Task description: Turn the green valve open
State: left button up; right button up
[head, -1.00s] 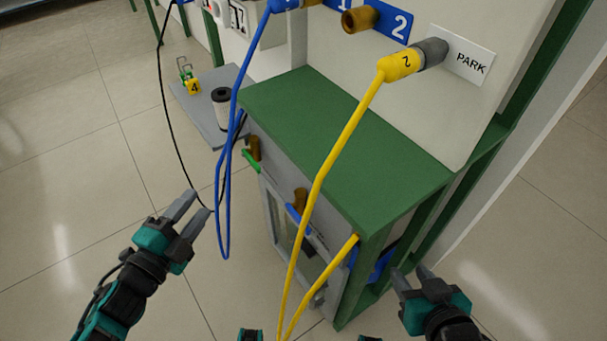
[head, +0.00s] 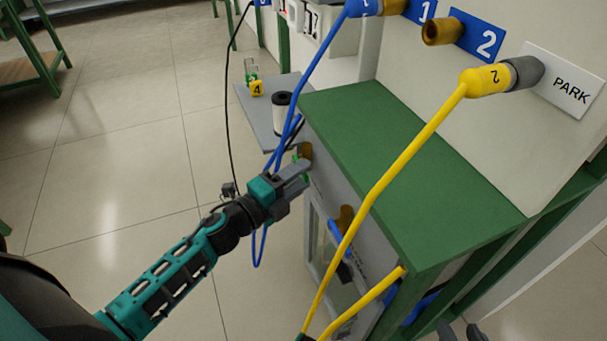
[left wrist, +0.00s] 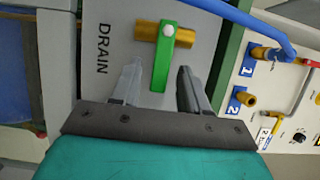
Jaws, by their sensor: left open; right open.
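The green valve handle (left wrist: 163,62) shows in the left wrist view, attached to a brass valve body (left wrist: 146,31) beside the word DRAIN. My left gripper (left wrist: 158,80) is open, with one finger on each side of the green handle; I cannot tell whether either finger touches it. In the head view the brass body (head: 305,151) shows on the side of the green-topped cabinet, and my left gripper (head: 298,181) mostly hides the handle. My right gripper (head: 460,331) is open and empty at the bottom edge, partly cut off.
A blue-handled valve (head: 334,229) sits lower on the same cabinet side. A yellow hose (head: 390,169) and a blue hose (head: 318,70) hang near the cabinet. Open floor lies to the left.

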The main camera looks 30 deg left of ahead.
pick_arm(q)
jog(key=shift+x, duration=0.85)
grip_shut()
